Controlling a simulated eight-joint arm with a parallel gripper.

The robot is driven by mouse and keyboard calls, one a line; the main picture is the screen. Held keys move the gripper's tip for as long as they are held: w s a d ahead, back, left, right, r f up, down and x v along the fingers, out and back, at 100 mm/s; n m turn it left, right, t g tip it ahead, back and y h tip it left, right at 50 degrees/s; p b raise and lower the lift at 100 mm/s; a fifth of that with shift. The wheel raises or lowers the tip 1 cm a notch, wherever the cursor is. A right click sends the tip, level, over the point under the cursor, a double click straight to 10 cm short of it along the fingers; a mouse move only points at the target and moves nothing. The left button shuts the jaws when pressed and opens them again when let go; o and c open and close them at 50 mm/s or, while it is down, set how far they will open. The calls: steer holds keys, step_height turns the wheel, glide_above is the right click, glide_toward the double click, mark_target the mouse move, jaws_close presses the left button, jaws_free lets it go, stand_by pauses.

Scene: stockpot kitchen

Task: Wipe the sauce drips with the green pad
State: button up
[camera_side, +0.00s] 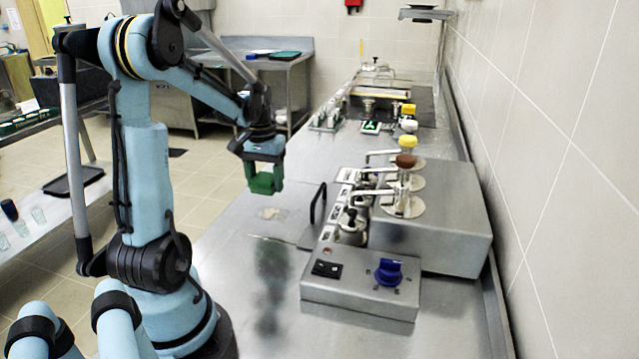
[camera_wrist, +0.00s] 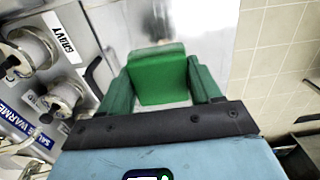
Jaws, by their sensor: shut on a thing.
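My gripper (camera_side: 265,172) is shut on the green pad (camera_side: 262,184), which it holds in the air above the steel counter. In the wrist view the pad (camera_wrist: 157,80) sits between the two green fingers of my gripper (camera_wrist: 160,65). A pale brownish smear, which looks like the sauce drips (camera_side: 272,213), lies on the counter below and slightly right of the pad in the side view. The pad is apart from the counter. I cannot make out the drips in the wrist view, where the pad and fingers cover part of the counter.
A steel sauce warmer (camera_side: 430,235) with several pumps stands right of the drips. A control box with a blue knob (camera_side: 389,271) is in front of it. A dark upright handle (camera_side: 318,203) stands close to the drips. The near left counter (camera_side: 235,270) is clear.

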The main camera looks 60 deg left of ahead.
mark_target(268, 219)
steer(key=shift+f, duration=3.55)
steer(key=shift+w+a+f, duration=0.3)
steer(key=shift+f, duration=0.15)
steer(key=shift+w+a+f, duration=0.2)
steer(key=shift+w+a, duration=0.6)
steer(key=shift+w, duration=0.05)
steer(key=shift+w+a, duration=0.25)
steer(key=shift+s+d+r, duration=0.1)
steer(key=shift+s+d, duration=1.3)
steer(key=shift+s, duration=0.05)
steer(key=shift+r, duration=3.95)
